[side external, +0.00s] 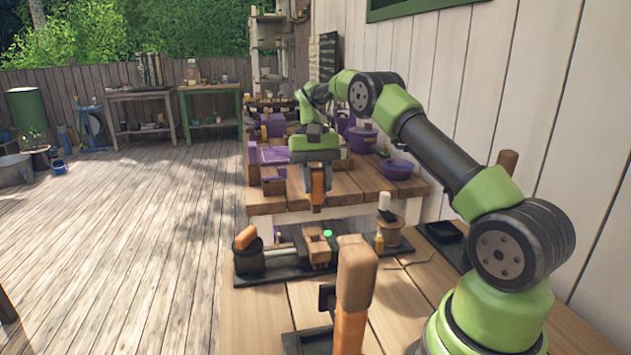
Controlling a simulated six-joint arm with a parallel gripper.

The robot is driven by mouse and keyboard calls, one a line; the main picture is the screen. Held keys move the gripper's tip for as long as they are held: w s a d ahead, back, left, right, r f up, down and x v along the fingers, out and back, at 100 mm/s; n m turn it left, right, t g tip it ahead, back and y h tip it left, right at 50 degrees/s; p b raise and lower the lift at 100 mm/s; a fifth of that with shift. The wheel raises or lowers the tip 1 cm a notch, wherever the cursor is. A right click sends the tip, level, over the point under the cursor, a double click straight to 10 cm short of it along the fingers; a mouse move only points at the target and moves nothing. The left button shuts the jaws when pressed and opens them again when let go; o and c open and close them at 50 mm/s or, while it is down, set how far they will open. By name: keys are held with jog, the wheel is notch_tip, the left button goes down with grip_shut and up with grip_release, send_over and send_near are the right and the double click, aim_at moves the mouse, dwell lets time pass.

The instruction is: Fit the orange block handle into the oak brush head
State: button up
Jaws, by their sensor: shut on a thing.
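My gripper (317,166) points down and is shut on the orange block handle (318,184), which hangs roughly upright with a brown lower end. Below it, a small wooden block with a pale fringe, which looks like the oak brush head (319,247), sits in a dark fixture on the bench. The handle's lower end is above this head and apart from it. The depth offset between them is hard to judge from this view. The head's socket is too small to make out.
A black base (254,277) carries the fixture and an orange-topped roller (247,240). A green light (327,233) shows beside the head. A wooden-topped orange post (354,285) stands in front. A spool (388,230) stands right. A purple bowl (397,168) sits on the table behind.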

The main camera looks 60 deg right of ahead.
aim_at(316, 212)
jog(key=shift+f, duration=2.75)
jog(key=shift+f, duration=1.6)
jog(key=o, duration=1)
jog(key=shift+w+d+r, duration=0.1)
jog(key=shift+w+r, duration=0.05)
jog(key=shift+r, duration=0.2)
jog(key=r, duration=0.9)
jog(key=shift+w+d, duration=0.25)
